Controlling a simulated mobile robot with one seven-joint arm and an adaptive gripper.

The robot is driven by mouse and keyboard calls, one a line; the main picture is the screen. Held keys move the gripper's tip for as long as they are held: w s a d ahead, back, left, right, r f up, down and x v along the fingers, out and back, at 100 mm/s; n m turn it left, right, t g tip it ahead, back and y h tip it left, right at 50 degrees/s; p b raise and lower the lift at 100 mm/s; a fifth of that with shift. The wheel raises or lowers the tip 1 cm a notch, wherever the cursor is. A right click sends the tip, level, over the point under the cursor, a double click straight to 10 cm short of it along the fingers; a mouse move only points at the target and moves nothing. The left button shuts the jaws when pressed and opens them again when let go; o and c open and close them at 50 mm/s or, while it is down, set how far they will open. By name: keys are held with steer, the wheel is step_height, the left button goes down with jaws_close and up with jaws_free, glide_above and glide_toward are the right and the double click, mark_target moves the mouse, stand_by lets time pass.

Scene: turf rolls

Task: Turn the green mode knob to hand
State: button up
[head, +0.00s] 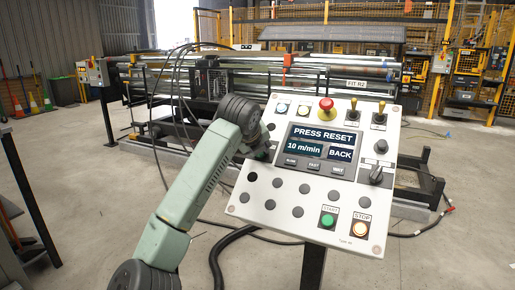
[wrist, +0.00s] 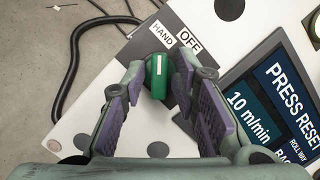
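The green mode knob (wrist: 157,75) shows in the wrist view, with a white mark on its face pointing up in the picture. The HAND label (wrist: 160,36) is above it, and the OFF label (wrist: 189,39) is to the upper right. My gripper (wrist: 160,72) is open, with one purple-padded finger on each side of the knob. Narrow gaps seem to remain; contact is not clear. In the head view my gripper (head: 262,150) is at the left edge of the white control panel (head: 235,208) and mostly hides the knob.
The panel's screen (head: 322,140) reads PRESS RESET and 10 m/min.

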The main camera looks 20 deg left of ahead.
stand_by(0.3)
steer(key=v, duration=1.2)
